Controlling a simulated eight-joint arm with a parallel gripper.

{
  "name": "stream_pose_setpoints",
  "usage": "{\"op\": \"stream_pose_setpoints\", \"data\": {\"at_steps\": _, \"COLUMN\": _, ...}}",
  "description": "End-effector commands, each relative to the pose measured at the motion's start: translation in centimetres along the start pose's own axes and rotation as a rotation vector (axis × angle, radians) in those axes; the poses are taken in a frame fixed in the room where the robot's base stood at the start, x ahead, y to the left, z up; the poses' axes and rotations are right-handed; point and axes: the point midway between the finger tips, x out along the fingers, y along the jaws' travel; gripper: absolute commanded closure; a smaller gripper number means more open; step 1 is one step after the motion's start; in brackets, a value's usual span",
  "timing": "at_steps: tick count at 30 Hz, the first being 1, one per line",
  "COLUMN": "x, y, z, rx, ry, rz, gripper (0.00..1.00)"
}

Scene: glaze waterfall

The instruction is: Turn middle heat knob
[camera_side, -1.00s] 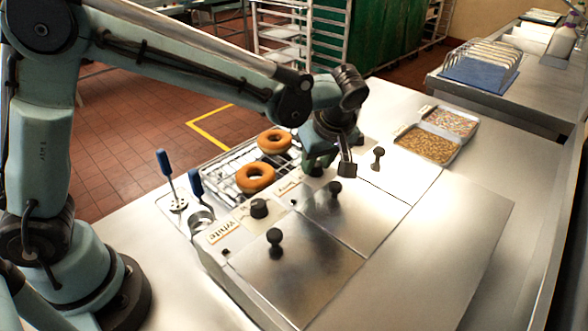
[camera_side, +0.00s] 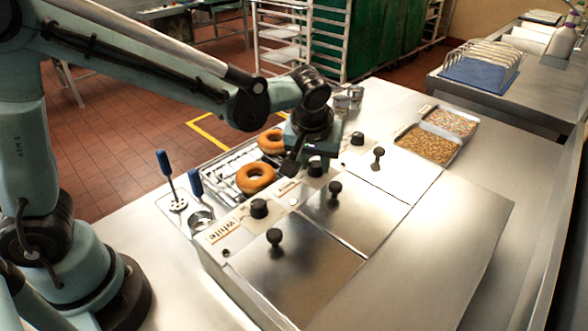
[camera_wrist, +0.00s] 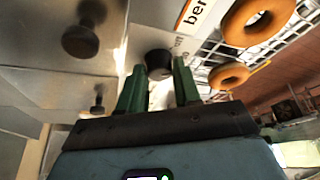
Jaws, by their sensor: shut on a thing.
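The middle heat knob (camera_side: 316,167) is a short black dial on the front strip of the steel warmer (camera_side: 272,277). My gripper (camera_side: 314,158) is directly over it, pointing down. In the wrist view, the green fingers of my gripper (camera_wrist: 158,80) stand on either side of the black knob (camera_wrist: 158,63) and are shut on it. The knob's lower part and its pointer mark are hidden. Two similar black knobs, a near one (camera_side: 259,208) and a far one (camera_side: 357,138), stand clear of my gripper on the same strip.
Lids with black handles (camera_side: 335,188) stand to the right. Trays of toppings (camera_side: 427,145) are at the back right.

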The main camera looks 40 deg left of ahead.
Motion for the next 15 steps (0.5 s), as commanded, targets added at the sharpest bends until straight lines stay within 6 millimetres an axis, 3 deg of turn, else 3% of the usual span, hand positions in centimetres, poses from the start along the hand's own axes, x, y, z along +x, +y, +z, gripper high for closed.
{"op": "stream_pose_setpoints", "data": {"at_steps": 15, "x": 0.03, "y": -0.39, "z": -0.09, "rx": 0.447, "ry": -0.001, "rz": 0.187, "gripper": 0.98}}
